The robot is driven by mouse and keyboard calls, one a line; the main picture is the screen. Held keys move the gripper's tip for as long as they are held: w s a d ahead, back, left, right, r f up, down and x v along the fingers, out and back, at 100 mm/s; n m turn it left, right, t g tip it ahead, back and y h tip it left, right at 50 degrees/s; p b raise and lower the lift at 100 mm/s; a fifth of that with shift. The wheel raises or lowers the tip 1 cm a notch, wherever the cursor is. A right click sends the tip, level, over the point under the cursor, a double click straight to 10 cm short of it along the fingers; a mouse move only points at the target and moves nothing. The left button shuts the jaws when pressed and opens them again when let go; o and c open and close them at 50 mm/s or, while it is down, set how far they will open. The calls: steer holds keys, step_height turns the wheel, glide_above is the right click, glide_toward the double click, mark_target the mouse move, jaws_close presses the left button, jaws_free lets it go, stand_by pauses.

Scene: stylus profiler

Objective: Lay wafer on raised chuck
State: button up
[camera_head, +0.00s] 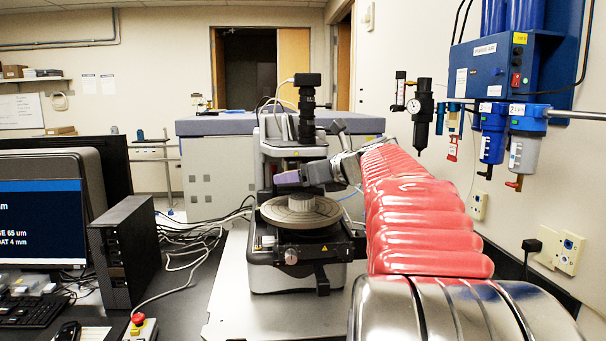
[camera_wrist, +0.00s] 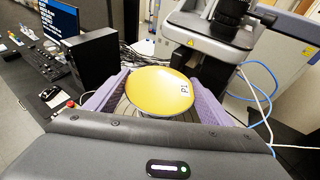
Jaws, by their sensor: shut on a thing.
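The wafer (camera_wrist: 158,90) is a gold-yellow disc with a small white label near its right edge. It lies between the two purple fingers of my gripper (camera_wrist: 160,80), which is shut on it. The round grey chuck (camera_head: 300,215) stands on the profiler stage in the head view. Its ribbed top (camera_wrist: 126,110) shows partly beneath the wafer in the wrist view. My gripper (camera_head: 289,179) is over the chuck in the head view, where I cannot make out the wafer. Whether the wafer touches the chuck cannot be told.
The profiler's dark optics column (camera_head: 307,120) rises just behind my gripper. A black computer tower (camera_head: 124,250), a monitor (camera_head: 42,225) and a red emergency button (camera_head: 138,319) are on the left. Loose cables lie on the bench. Blue air filters (camera_head: 527,120) hang on the right wall.

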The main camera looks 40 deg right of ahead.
mark_target(301, 196)
steer(key=shift+f, duration=2.15)
steer(key=shift+f, duration=0.55)
steer(key=o, duration=1.6)
steer(key=shift+s, duration=0.15)
steer(key=shift+c, duration=0.6)
steer(key=shift+v, duration=3.4)
steer(key=shift+s+r, duration=0.1)
steer(key=v, duration=1.3)
steer(key=shift+s, duration=0.3)
